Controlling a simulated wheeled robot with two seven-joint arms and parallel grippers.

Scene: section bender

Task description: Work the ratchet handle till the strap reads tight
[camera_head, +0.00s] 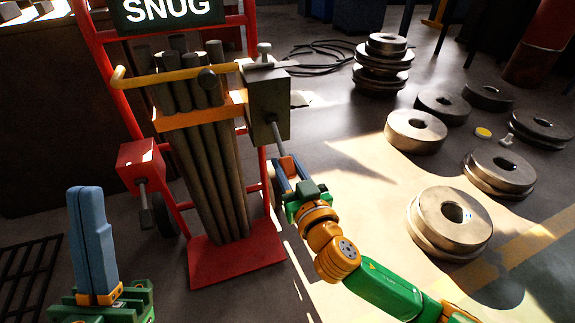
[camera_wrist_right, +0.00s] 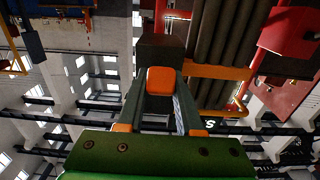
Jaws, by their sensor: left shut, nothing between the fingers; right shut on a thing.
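A bundle of dark metal bars (camera_head: 212,180) stands in a red hand truck (camera_head: 235,265), with an orange strap (camera_head: 203,113) around it. A sign (camera_head: 168,12) above reads SNUG. A grey ratchet box (camera_head: 268,102) sits at the strap's right, and its handle (camera_head: 277,138) slants down and right. My right gripper (camera_head: 287,172) is shut on the handle's lower end. In the right wrist view an orange block (camera_wrist_right: 161,80) shows between the fingers; the strap (camera_wrist_right: 218,72) is behind. My left gripper (camera_head: 85,192) is shut and empty, upright at lower left, apart from the truck.
A red box (camera_head: 140,165) with a hanging lever is on the truck's left side. A yellow bar (camera_head: 165,77) crosses above the strap. Several metal rollers (camera_head: 452,220) lie on the floor at right. A floor grate (camera_head: 28,275) is at lower left.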

